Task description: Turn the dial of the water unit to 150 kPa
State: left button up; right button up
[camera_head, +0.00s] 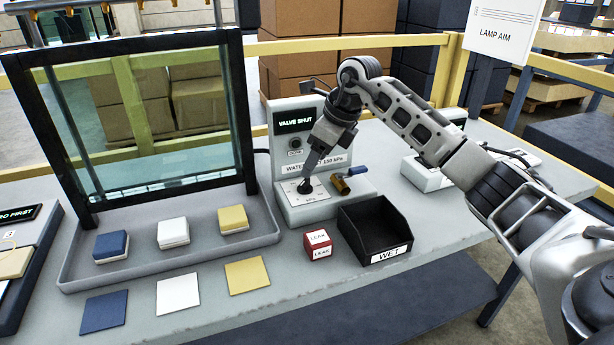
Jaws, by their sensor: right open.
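The water unit (324,212) is a light grey box with an upright back panel on the table. Its display (294,121) reads "VALVE SHUT". A partly covered label below ends in "150 kPa". The dial (305,187) is a small dark knob on a white scale plate on the unit's low front part. My right gripper (308,180) points down at the dial, with its fingertips at or just above it. It is open; I cannot tell whether it touches the knob. The dial's pointer and most scale marks are hidden or too small. My left gripper is not in view.
A brass valve with a blue lever (350,179) sits right of the dial, close to my gripper. A black bin marked "WET" (392,256) and a red "LEAK" cube (318,244) stand in front. A framed glass pane (150,110) stands in a grey tray (262,238) at left.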

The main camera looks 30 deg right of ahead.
aim_at(305, 181)
jog(key=x, duration=0.6)
jog(key=shift+a, duration=0.1)
jog(key=c, duration=1)
